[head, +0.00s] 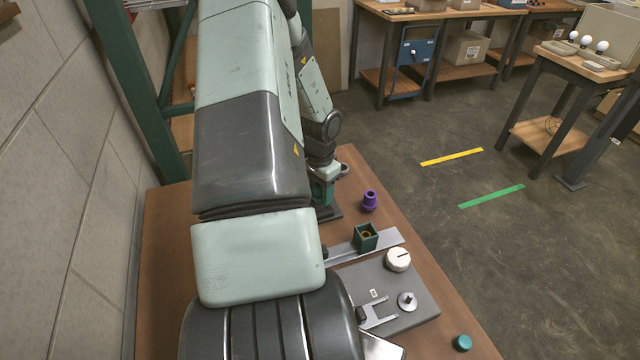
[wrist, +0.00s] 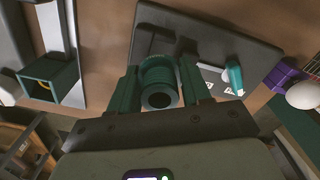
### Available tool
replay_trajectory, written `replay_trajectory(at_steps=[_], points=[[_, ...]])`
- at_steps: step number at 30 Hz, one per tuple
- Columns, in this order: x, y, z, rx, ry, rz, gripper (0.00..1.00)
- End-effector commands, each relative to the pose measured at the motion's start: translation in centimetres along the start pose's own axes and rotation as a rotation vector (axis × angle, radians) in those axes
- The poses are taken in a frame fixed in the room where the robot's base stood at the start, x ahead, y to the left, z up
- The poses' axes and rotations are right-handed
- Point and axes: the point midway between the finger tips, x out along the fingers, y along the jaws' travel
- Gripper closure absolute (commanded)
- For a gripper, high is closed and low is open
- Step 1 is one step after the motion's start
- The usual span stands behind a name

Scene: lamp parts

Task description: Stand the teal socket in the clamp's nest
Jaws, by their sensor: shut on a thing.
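My gripper (wrist: 158,88) is shut on the teal socket (wrist: 158,72), a dark green-teal round piece with a hole in its narrower end, which faces the wrist camera. One finger is on each side of it. Behind it in the wrist view lies a dark plate (wrist: 205,40) with a teal lever (wrist: 235,77) and a pale metal part. This looks like the clamp; its nest is not clearly visible. In the head view my gripper (head: 323,192) is over the same dark plate (head: 328,214), and the socket cannot be made out. I cannot tell whether the socket touches the plate.
A green square box (head: 366,237) sits on a metal rail (head: 390,237). A purple socket (head: 369,201) stands right of the gripper. A teal cylinder (head: 462,342) is near the table corner.

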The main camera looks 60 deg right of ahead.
Motion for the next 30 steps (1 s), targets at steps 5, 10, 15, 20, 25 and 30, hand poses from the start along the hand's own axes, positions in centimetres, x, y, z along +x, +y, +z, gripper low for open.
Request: replay_trajectory(at_steps=[5, 10, 15, 20, 25, 30], points=[[0.5, 0.0, 0.0, 0.0, 0.001, -0.001, 0.88], [0.6, 0.0, -0.1, 0.001, 0.001, -0.001, 0.88], [0.6, 0.0, -0.1, 0.001, 0.001, -0.001, 0.88], [0.7, 0.0, -0.1, 0.001, 0.001, -0.001, 0.88], [1.0, 0.0, -0.1, 0.001, 0.001, -0.001, 0.88], [1.3, 0.0, -0.1, 0.001, 0.001, -0.001, 0.88]])
